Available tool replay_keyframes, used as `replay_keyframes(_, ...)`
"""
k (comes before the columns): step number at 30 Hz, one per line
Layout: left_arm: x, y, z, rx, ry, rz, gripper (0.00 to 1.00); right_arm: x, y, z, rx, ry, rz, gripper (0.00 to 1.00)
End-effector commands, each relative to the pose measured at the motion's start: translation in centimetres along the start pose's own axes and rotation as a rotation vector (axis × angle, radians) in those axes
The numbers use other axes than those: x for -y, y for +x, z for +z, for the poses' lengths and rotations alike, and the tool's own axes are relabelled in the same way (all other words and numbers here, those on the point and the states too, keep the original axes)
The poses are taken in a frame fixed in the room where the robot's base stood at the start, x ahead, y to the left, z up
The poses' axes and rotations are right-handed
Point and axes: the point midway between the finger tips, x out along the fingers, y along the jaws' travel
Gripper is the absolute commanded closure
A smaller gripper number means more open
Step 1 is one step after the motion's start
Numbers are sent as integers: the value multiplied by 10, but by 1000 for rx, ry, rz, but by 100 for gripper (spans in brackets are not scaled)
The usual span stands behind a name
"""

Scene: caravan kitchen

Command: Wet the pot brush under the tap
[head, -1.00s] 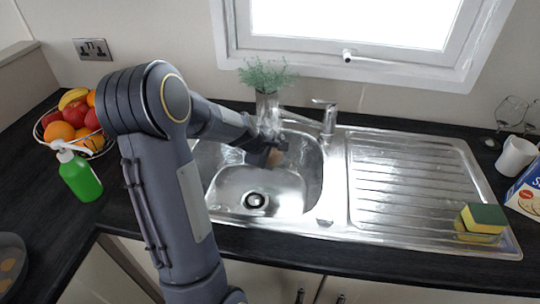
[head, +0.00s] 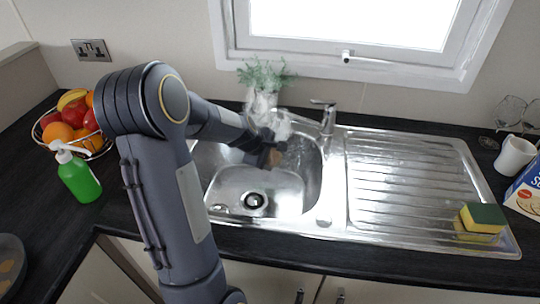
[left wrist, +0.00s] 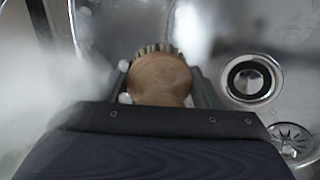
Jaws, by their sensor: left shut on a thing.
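The tap (head: 327,117) stands behind the sink basin (head: 262,190) at its right rear corner. My left gripper (head: 272,153) is low over the back of the basin, near the tap's spout side. It is shut on the pot brush (head: 274,158), a brown wooden piece. In the left wrist view the brush's round wooden top (left wrist: 160,78) sits between the two fingers, with pale bristles along its far edge. White spray or steam shows around the gripper and hides part of it. My right gripper is not in view.
A plant in a vase (head: 264,90) stands behind the basin, partly veiled by white haze. The ribbed drainboard (head: 400,185) is bare except for a sponge (head: 483,217) at its front right. A green spray bottle (head: 78,176) and fruit basket (head: 85,140) stand left.

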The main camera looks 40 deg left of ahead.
Motion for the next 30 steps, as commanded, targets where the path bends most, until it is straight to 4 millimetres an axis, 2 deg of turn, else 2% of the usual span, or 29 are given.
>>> replay_keyframes(11, 3, -4, 2, 0, 0, 0, 66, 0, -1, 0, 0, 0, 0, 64)
replay_keyframes(30, 61, -62, 33, 0, -1, 1, 66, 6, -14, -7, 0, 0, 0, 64)
